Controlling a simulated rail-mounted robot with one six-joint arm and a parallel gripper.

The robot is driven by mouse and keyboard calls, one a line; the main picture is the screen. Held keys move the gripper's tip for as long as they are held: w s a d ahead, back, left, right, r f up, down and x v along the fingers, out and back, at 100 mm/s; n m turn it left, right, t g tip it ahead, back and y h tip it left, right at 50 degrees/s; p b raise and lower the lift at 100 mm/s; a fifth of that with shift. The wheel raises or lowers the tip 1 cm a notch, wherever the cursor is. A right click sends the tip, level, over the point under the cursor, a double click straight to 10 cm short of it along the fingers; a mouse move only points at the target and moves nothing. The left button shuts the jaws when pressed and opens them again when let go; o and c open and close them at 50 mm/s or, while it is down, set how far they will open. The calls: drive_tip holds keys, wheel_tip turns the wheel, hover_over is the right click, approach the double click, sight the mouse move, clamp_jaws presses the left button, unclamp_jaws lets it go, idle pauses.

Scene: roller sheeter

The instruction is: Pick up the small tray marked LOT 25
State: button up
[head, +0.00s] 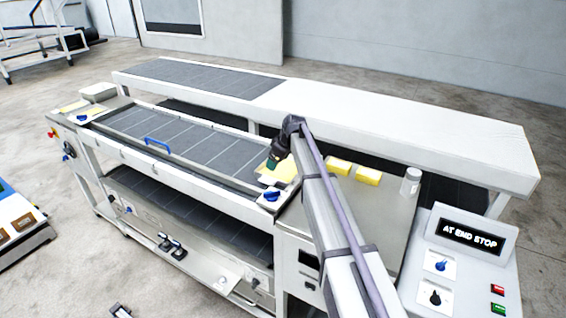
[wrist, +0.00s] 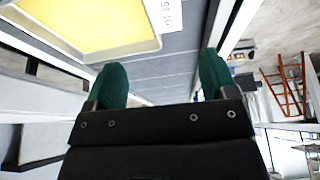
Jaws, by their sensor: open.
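A small pale tray (wrist: 125,56) with a yellow slab (wrist: 85,22) in it fills the upper left of the wrist view. Its white label (wrist: 168,14) is cut by the frame's top edge; "25" can be read on it. In the head view the tray (head: 268,178) lies at the right end of the sheeter's dark belt, partly hidden by my arm. My gripper (wrist: 163,78) has green fingertips spread apart with nothing between them. In the head view my gripper (head: 274,163) is right at the tray; whether it touches cannot be told.
Yellow slabs (head: 338,166) and a white jar (head: 411,181) stand on the metal top right of my arm. A long white-edged bench (head: 400,123) runs behind. A blue handle (head: 157,144) stands on the belt. A panel at right reads "AT END STOP" (head: 468,236).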

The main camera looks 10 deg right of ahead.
drive_tip(key=b, duration=0.5)
hover_over(268, 180)
drive_tip(key=s+d, duration=0.1)
drive_tip(key=d, duration=0.1)
wheel_tip(268, 180, down, 5)
drive_tip(key=shift+s+d+f, duration=0.1)
drive_tip(key=shift+d+f, duration=0.05)
drive_tip(key=shift+f, duration=0.05)
drive_tip(key=b+x, duration=0.5)
drive_tip(key=shift+a+f, duration=0.25)
drive_tip(key=shift+s+r, duration=0.1)
drive_tip(key=shift+r, duration=0.2)
drive_tip(key=shift+c, duration=0.4)
drive_tip(key=c, duration=1.1)
drive_tip(key=shift+c, duration=0.2)
